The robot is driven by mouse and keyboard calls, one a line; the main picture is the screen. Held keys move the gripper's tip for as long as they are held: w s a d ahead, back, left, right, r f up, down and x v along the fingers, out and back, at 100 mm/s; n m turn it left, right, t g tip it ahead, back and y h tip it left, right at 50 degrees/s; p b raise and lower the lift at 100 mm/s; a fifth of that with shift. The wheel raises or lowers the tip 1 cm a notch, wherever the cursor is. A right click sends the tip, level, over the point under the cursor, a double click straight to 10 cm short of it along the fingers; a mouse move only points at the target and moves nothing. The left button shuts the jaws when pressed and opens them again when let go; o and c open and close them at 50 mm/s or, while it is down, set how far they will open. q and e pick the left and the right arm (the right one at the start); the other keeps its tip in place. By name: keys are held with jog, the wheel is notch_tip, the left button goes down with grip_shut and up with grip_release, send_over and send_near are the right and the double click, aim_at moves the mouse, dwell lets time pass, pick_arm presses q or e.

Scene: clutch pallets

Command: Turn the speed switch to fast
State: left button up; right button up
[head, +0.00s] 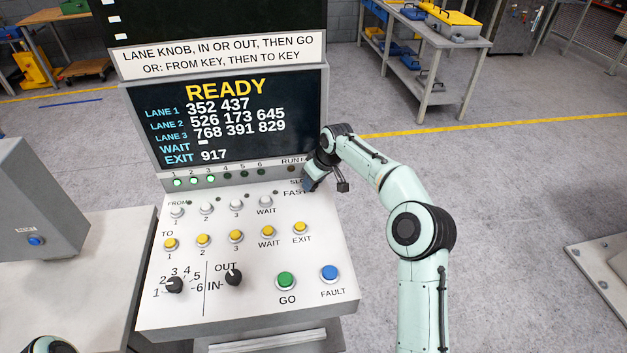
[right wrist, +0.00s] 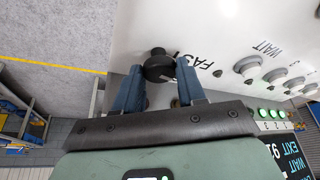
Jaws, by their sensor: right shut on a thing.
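The speed switch is a black knob (right wrist: 159,70) at the right edge of the control panel (head: 325,265), beside the FAST label. In the right wrist view it sits between the two blue fingers of my right gripper (right wrist: 160,66), which is shut on it. In the head view my right gripper (head: 309,183) covers the switch and part of the SLOW label; FAST (head: 295,193) is readable. I cannot tell which way the knob points. My left gripper is out of view; only a piece of my left arm shows at the bottom left.
The screen (head: 230,115) reads READY. White buttons, yellow buttons, a green GO button (head: 286,281), a blue FAULT button (head: 329,273) and two black knobs (head: 174,285) sit left of and below my right gripper.

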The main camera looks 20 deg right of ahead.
jog(key=shift+d+n+y, duration=0.1)
jog(key=shift+n+y, duration=0.3)
jog(key=shift+n, duration=0.7)
jog(key=o, duration=1)
jog(key=shift+o, duration=0.2)
jog(key=v, duration=1.3)
jog(key=shift+w+r, duration=0.25)
jog(key=shift+r, duration=0.1)
jog(key=shift+d+g, duration=0.1)
jog(key=shift+g, duration=0.2)
